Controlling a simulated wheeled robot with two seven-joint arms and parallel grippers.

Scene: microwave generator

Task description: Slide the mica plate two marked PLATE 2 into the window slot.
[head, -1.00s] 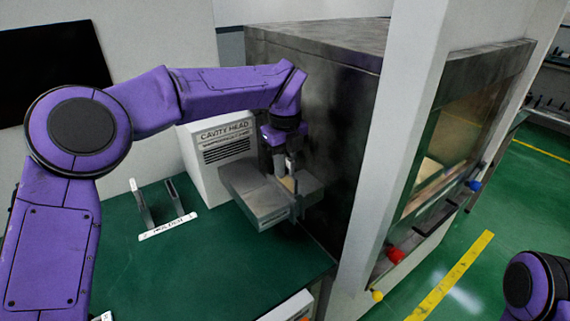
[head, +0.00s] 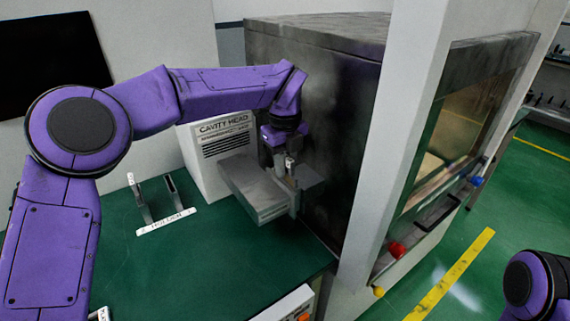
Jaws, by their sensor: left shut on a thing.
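My left gripper (head: 291,174) points down at the grey metal waveguide block (head: 258,194) that sticks out in front of the white CAVITY HEAD box (head: 219,152). Its fingers are shut at the top of the block, around the window slot. The mica plate between them is mostly hidden by the fingers and block, and I cannot read its PLATE 2 mark. How deep it sits in the slot I cannot tell. My right gripper is out of view; only a purple part of my right arm shows at the lower right.
A small rack (head: 166,222) with two grey uprights and a white label strip stands on the green bench (head: 200,270). A large dark cabinet (head: 335,110) rises just right of the block. A white box with an orange switch (head: 303,317) is at the front edge.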

